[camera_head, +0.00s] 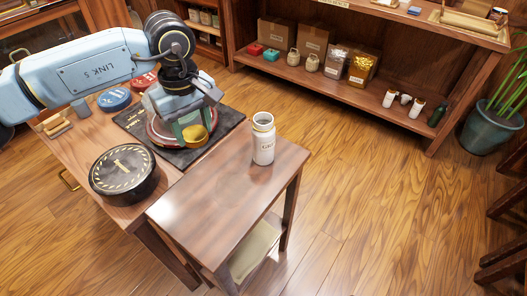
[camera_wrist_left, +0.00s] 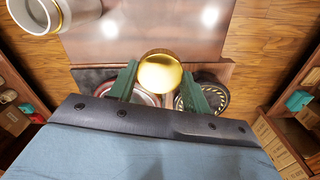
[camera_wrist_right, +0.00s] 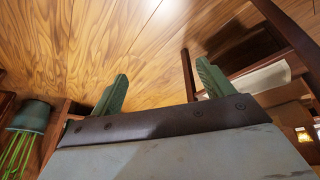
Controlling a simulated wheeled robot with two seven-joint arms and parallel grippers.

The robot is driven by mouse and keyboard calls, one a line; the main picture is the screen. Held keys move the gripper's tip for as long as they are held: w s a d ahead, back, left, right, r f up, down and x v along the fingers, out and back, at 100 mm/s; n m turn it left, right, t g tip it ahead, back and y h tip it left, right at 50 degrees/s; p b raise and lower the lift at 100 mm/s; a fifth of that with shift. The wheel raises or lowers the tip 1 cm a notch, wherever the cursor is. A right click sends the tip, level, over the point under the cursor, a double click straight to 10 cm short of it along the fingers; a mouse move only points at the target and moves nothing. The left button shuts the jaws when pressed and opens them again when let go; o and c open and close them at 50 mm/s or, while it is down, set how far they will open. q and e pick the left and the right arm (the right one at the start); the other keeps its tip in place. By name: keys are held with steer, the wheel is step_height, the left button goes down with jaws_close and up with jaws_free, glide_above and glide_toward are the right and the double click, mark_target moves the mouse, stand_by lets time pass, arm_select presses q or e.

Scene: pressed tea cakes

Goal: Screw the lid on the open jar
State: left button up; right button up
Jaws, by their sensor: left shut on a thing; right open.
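In the left wrist view the lid (camera_wrist_left: 160,72) sits between the two green fingers. My right gripper (camera_wrist_right: 160,85) is open and empty; floor shows between its fingers. It is not seen in the head view.
The small table's top (camera_head: 220,205) is bare in front of the jar. A shelf (camera_head: 390,125) with boxes and a potted plant (camera_head: 490,125) stand behind.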

steer(key=w+a+r+t+b, duration=0.25)
steer(key=w+r, duration=0.25)
steer(key=w, duration=0.4)
steer(key=n+t+y+b, duration=0.4)
steer(key=t+y+b, duration=0.2)
steer(key=t+y, duration=0.3)
glide_toward(262, 130)
step_height(262, 130, down, 2)
steer(key=w+d, duration=0.1)
steer(key=w, duration=0.1)
arm_select(q)
steer(key=w+d+r+n, duration=0.2)
steer(key=w+d+n, duration=0.2)
steer(key=d+n, duration=0.3)
steer(key=w+d+r+n, duration=0.3)
steer(key=d+n, duration=0.4)
steer(key=n, duration=0.8)
steer(key=shift+w+d+r, duration=0.25)
steer(key=shift+w, duration=0.35)
arm_select(e)
steer(key=shift+s+d+f+g+y, duration=0.2)
steer(key=shift+d+g+y, duration=0.1)
steer(key=shift+g, duration=0.15)
steer(key=x, duration=1.2)
